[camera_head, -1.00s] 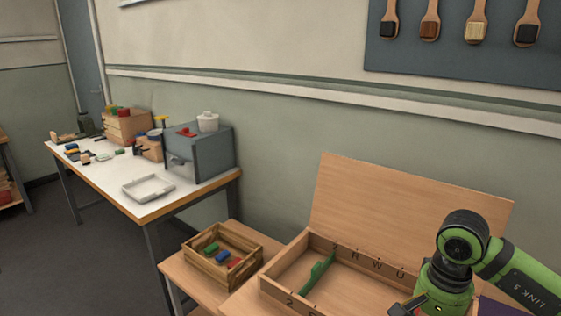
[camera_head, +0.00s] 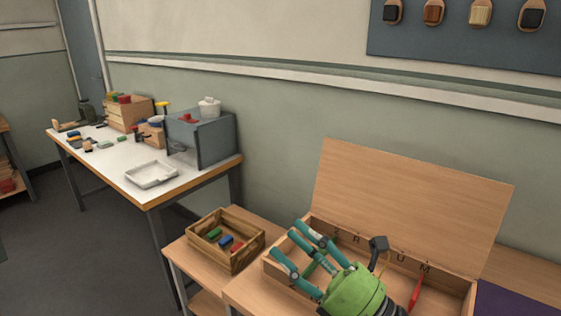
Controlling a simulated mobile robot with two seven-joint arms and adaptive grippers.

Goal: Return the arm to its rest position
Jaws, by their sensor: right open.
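My right gripper (camera_head: 318,246) is in the lower middle of the head view, its green palm over the open wooden box and its teal fingers spread toward the upper left. A green piece (camera_head: 309,268) in the box shows partly between the fingers. My left gripper is not in view.
A slim red thing (camera_head: 415,292) stands in the box's right part. A wooden crate (camera_head: 213,254) with small coloured blocks is left of the box. A white table (camera_head: 122,164) with a tray (camera_head: 151,175) and a grey cabinet (camera_head: 217,140) is farther left. Brushes hang on a wall board (camera_head: 503,42).

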